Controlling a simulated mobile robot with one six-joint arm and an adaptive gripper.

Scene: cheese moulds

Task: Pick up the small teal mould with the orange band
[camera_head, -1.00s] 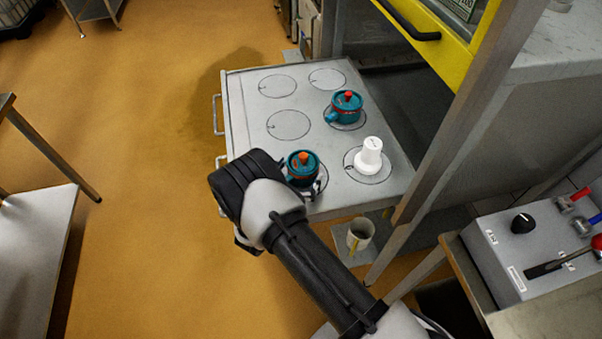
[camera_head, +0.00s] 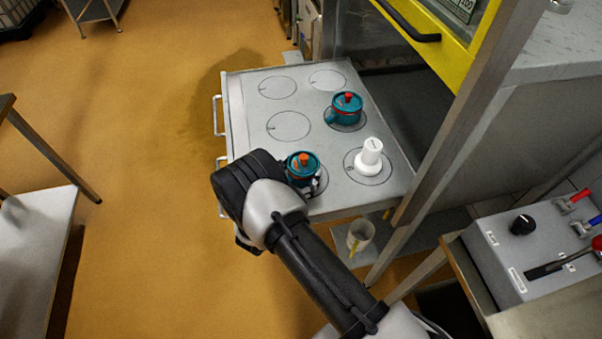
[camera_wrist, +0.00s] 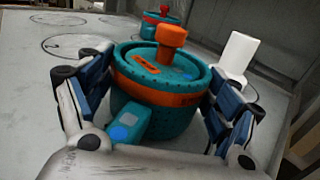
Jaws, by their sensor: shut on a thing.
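The small teal mould with the orange band (camera_head: 303,163) is at the near left of the metal table in the head view. It has a teal lid with an orange knob. In the wrist view the mould (camera_wrist: 158,95) stands upright, filling the middle. My gripper (camera_head: 290,180) reaches it from the near left. In the wrist view both fingers of my gripper (camera_wrist: 155,110) are pressed on the mould's left and right sides. The mould's underside is hidden, so I cannot tell whether it touches the table.
A second teal mould with a red knob (camera_head: 346,107) stands farther back. A white mould (camera_head: 369,157) stands to the right. The metal table (camera_head: 250,120) has several marked circles, empty at the back and left. A steel post (camera_head: 455,130) rises at the right.

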